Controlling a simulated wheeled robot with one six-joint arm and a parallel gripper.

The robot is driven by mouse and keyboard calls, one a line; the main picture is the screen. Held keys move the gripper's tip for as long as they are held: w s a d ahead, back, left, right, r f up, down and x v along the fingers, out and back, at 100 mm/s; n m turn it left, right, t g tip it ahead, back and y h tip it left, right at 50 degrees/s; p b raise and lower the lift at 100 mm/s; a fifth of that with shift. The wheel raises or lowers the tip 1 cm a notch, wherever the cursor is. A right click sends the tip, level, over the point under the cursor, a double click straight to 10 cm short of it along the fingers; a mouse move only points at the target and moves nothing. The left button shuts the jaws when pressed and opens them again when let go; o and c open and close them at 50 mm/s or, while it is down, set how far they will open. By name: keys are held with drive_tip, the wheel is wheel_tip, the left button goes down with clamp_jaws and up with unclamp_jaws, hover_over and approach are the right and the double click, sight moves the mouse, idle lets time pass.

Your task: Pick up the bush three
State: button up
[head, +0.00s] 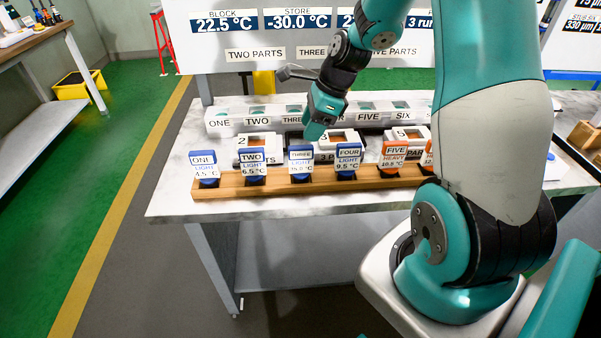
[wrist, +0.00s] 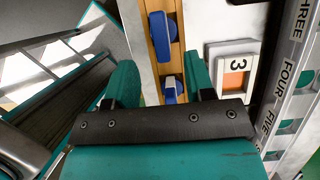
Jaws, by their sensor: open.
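The bush labelled THREE (head: 301,161) has a blue base and a white label. It stands upright in the wooden rack (head: 230,190) on the table, between TWO (head: 252,161) and FOUR (head: 349,158). My gripper (head: 316,130) is above and behind the rack in the head view, just right of THREE. In the wrist view my gripper (wrist: 160,72) has its fingers apart, with the rack (wrist: 152,14) and a blue bush (wrist: 172,90) between them, and another blue bush (wrist: 162,35) further up. Their labels are hidden there, so I cannot tell which is THREE.
Behind the rack are numbered holders with orange squares, such as number 3 (wrist: 237,78), and a long pale strip (head: 222,121) labelled ONE to SIX. Bushes ONE (head: 205,166) and FIVE (head: 394,157) also stand in the rack. The table's front left (head: 175,205) is clear.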

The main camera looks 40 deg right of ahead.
sight(301, 146)
drive_tip(key=p+x, duration=0.1)
drive_tip(key=x, duration=0.7)
drive_tip(key=shift+w+f+p, duration=0.1)
drive_tip(key=shift+f+p, duration=0.2)
clamp_jaws()
